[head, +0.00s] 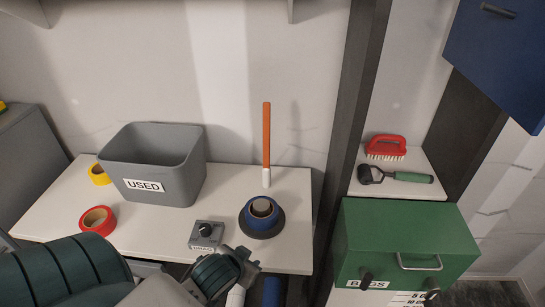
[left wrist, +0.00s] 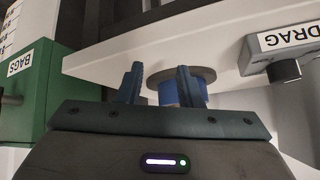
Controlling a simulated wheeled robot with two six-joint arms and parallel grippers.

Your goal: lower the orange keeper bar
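The orange keeper bar (head: 266,135) stands upright at the back of the white bench in the head view, with a white lower end. In front of it, a blue roll (head: 262,208) sits on a dark round disc (head: 262,229). My left gripper (head: 246,262) is low at the bench's front edge, in front of the roll and well away from the bar. In the left wrist view its two fingers (left wrist: 158,76) are apart, and the blue roll (left wrist: 169,90) shows beyond them. Nothing is visibly held. The bar does not show in the wrist view. My right gripper is not in view.
A grey box labelled DRAG (head: 207,234) with a black knob is left of the roll. A grey USED bin (head: 180,183) stands behind left, near red (head: 97,220) and yellow (head: 98,174) tape rolls. A dark post (head: 350,110) and green BAGS box (head: 405,238) stand right.

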